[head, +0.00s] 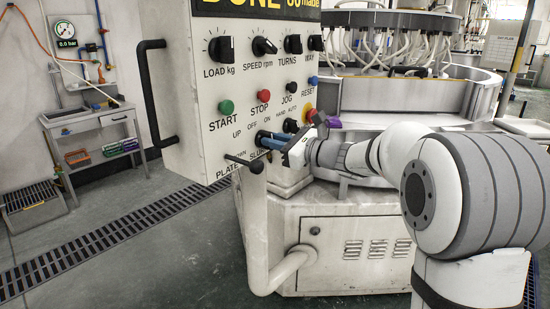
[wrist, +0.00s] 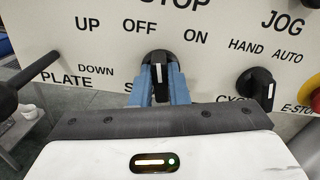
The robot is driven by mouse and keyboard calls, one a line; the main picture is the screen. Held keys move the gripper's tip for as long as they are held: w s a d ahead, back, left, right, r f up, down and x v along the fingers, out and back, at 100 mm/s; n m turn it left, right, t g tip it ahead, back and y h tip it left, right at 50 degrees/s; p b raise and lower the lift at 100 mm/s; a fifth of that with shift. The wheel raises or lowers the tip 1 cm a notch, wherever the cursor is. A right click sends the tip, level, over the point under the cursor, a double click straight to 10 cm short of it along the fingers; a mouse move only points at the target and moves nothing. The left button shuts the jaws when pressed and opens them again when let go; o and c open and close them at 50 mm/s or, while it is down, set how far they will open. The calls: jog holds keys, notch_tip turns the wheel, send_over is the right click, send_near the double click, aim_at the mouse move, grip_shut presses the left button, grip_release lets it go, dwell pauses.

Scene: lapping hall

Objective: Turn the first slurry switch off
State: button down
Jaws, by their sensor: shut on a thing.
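The slurry switch is a black rotary knob (wrist: 157,58) with a white mark, under the OFF and ON labels on the pale control panel (head: 212,150). Its own label is mostly covered in the wrist view. My gripper (wrist: 159,82) has its blue fingers shut on the knob, one on each side. In the wrist view the white mark stands nearly upright, between the directions of OFF and ON; I cannot tell which it is set to.
A black plate lever (wrist: 28,80) sticks out left of the switch. The hand/auto knob (wrist: 257,86) and yellow-ringed E-stop (wrist: 311,94) are to the right. START (head: 226,107) and STOP (head: 263,97) buttons sit above. A black handle (head: 150,95) runs along the panel's left edge.

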jog(key=n+b, duration=0.3)
jog(key=b, duration=0.1)
jog(key=shift+f, duration=0.2)
dwell(0.4)
jog(key=c, duration=1.4)
grip_release()
jog(key=shift+r, duration=0.1)
jog(key=shift+s, duration=0.1)
jog(key=v, duration=0.8)
